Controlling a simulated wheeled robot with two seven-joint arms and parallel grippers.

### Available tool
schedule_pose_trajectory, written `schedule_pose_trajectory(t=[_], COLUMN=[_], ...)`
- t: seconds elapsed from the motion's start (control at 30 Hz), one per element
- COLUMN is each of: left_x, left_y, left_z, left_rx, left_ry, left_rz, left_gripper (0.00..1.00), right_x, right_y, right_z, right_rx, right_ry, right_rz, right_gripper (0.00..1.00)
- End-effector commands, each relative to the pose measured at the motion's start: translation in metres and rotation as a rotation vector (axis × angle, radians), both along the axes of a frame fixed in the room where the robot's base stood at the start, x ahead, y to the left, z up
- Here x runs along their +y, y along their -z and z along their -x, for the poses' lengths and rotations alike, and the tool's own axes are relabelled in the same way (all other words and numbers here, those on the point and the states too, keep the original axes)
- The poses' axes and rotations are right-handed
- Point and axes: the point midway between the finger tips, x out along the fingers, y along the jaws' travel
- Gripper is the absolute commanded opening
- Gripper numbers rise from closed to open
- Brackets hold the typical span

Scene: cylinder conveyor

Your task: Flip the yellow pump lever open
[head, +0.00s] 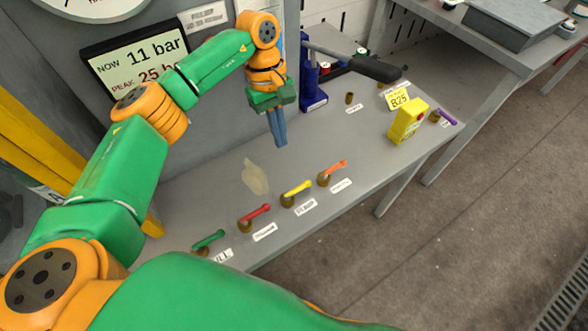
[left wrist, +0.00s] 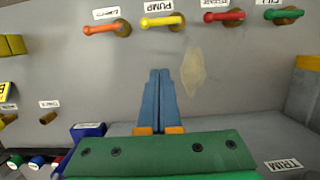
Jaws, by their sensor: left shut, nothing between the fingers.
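The yellow pump lever (head: 298,188) lies on a brass valve body near the front edge of the grey bench, beside a white label. In the left wrist view, the yellow lever (left wrist: 161,21) is at the top under a label reading PUMP, its handle pointing left from the brass body. My left gripper (head: 281,141) points down above the bench, behind the lever and apart from it. Its blue fingers (left wrist: 160,73) are closed together and empty in the left wrist view. My right gripper is not in view.
Orange (head: 332,168), red (head: 256,213) and green (head: 209,239) levers stand in the same row, close to the yellow one. A blue device (head: 312,88) with a long dark handle and a yellow box (head: 408,121) stand farther back. A beige stain marks the bench.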

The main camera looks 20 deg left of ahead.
Motion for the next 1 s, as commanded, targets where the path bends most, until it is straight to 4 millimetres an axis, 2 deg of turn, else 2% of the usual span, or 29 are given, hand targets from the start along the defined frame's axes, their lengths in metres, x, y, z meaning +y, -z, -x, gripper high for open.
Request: schedule_pose_trajectory(t=[0.3, 0.4, 0.5, 0.67, 1.0], left_x=[-0.013, -0.026, -0.036, -0.043, -0.044], left_y=[0.066, 0.065, 0.069, 0.075, 0.077], left_z=[0.011, 0.021, 0.028, 0.034, 0.034], left_rx=[0.006, 0.003, 0.002, 0.000, -0.001], left_ry=[-0.001, 0.004, 0.001, -0.001, -0.001], left_rz=[0.000, 0.002, 0.001, 0.001, 0.000], left_gripper=[0.00, 0.00, 0.00, 0.00, 0.00], right_x=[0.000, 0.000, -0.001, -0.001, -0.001], right_y=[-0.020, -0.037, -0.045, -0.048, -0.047], right_z=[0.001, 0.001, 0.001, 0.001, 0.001], right_rx=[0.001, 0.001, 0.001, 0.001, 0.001], right_ry=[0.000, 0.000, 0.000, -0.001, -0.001], right_rz=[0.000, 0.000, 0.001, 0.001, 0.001], right_gripper=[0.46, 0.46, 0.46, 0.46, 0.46])
